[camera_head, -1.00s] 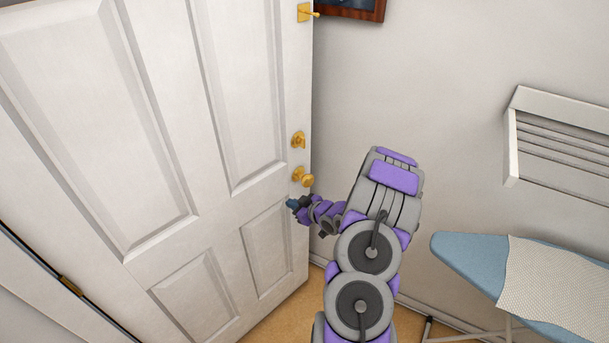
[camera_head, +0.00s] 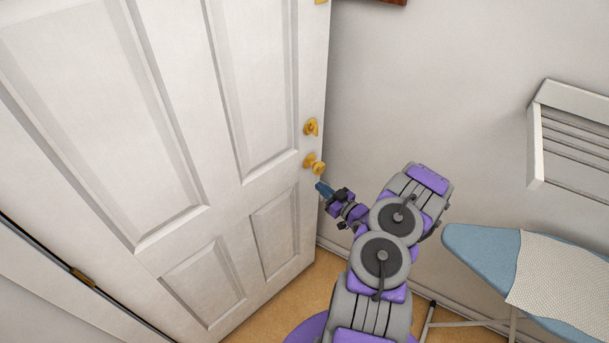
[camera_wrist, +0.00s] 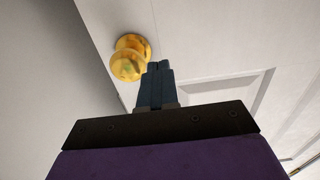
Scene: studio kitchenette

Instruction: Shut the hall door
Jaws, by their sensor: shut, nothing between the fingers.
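The hall door (camera_head: 180,130) is a white panelled door standing open at an angle, its hinge (camera_head: 83,277) at the lower left and its free edge near the picture's middle. A brass knob (camera_head: 314,164) sits near that free edge, with a brass lock (camera_head: 311,127) above it. My gripper (camera_head: 322,187) is shut and empty just below and right of the knob, by the door's edge. In the wrist view the shut fingers (camera_wrist: 157,80) point at the door face, right of and below the knob (camera_wrist: 130,58). I cannot tell whether they touch the door.
An ironing board (camera_head: 484,255) with a pale patterned cover stands at the lower right. A white slatted wall rack (camera_head: 565,140) hangs at the right. A plain wall (camera_head: 430,80) is behind the door's free edge. Some tan floor (camera_head: 270,325) shows below the door.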

